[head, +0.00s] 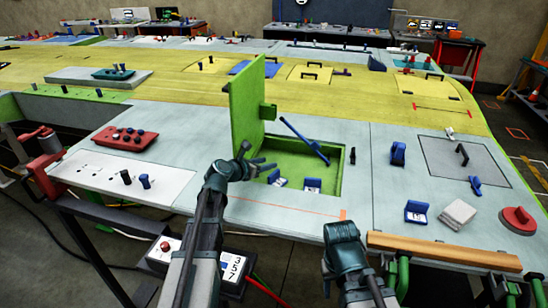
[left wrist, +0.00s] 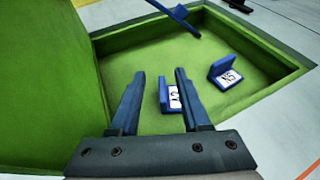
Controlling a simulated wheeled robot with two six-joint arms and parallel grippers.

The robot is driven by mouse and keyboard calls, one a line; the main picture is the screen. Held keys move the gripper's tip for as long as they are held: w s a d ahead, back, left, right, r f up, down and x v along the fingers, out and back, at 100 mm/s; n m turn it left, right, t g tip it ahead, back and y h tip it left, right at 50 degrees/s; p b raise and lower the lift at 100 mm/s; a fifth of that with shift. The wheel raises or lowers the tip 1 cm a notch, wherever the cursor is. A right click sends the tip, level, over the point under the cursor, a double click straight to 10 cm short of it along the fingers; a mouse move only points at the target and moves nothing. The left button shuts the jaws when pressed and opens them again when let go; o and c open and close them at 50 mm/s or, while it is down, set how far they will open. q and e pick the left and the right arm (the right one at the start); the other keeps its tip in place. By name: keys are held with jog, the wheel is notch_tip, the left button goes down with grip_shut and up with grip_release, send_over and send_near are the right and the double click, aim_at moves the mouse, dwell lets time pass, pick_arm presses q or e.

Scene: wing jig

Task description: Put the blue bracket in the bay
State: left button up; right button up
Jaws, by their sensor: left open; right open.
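The bay is a green recess (head: 335,182) in the grey panel, with its green lid (head: 245,100) standing open; it also shows in the left wrist view (left wrist: 285,62). Two blue brackets with white labels lie on its floor: one nearer my left gripper (head: 277,179) and one to its right (head: 312,185). Another blue bracket (head: 417,212) with a white label sits on the panel outside, at right. My left gripper (head: 262,166) is open above the bay; in the left wrist view (left wrist: 158,85) one bracket (left wrist: 164,95) shows between its fingers, apparently unheld. My right gripper (head: 343,233) is open and empty near the front edge.
A blue bar (head: 303,139) leans over the bay's far rim. A white block (head: 458,213), a red round knob (head: 517,218) and a blue clamp (head: 398,153) are at right. A wooden rail (head: 443,250) lines the front.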

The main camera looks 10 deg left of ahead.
pick_arm(q)
jog(key=shift+p+v, duration=0.55)
jog(key=shift+v, duration=1.5)
